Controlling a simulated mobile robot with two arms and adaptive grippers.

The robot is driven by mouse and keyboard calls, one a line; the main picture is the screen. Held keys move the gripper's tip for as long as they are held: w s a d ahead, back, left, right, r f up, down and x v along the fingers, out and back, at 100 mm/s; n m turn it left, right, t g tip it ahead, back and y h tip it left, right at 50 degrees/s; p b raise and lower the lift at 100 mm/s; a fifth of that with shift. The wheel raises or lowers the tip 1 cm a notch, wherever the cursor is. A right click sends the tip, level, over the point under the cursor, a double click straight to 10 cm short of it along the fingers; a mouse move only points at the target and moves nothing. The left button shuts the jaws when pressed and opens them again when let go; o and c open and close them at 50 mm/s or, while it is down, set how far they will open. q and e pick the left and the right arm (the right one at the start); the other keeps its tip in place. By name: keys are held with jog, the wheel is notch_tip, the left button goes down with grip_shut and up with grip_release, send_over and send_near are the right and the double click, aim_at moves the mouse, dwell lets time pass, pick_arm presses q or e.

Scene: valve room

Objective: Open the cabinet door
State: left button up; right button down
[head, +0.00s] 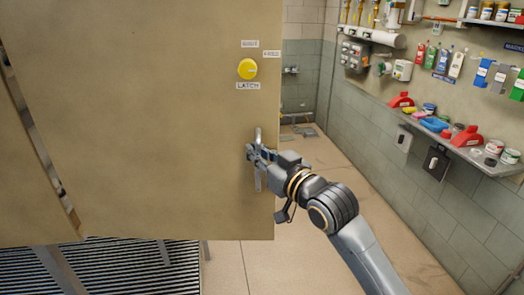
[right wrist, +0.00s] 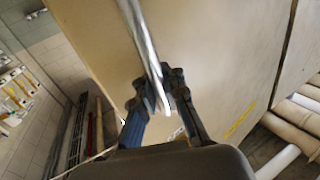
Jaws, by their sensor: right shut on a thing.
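The cabinet door (head: 130,100) is a large beige panel filling the left and middle of the head view. A vertical metal bar handle (head: 258,183) is near its right edge, and it also shows in the right wrist view (right wrist: 142,35). My right gripper (head: 255,156) is shut on this handle; in the right wrist view its fingers (right wrist: 163,92) sit on both sides of the bar. A round yellow latch knob (head: 247,68) is on the door above the handle, with a LATCH label (head: 248,86) under it. My left gripper is not in view.
A slanted dark gap (head: 35,140) runs along the panel's left side. A grated platform (head: 120,270) lies below. A wall shelf (head: 460,147) with containers is at the right. The floor (head: 370,180) between door and right wall looks mostly clear.

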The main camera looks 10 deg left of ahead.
jog(key=shift+s+d+r, duration=0.15)
jog(key=shift+s+d, duration=0.05)
jog(key=shift+s, duration=0.05)
jog(key=shift+w, duration=0.15)
jog(key=c, duration=1.5)
grip_release()
jog(key=shift+c, duration=0.2)
jog(key=shift+o, duration=0.7)
jog(key=shift+d, duration=0.2)
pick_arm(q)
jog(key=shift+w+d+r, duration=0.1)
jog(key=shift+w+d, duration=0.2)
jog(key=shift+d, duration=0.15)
pick_arm(e)
jog(key=shift+d, duration=0.15)
jog(key=shift+s+f, duration=0.2)
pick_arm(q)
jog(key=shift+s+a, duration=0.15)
pick_arm(e)
jog(key=v, duration=1.2)
jog(key=shift+w, duration=0.15)
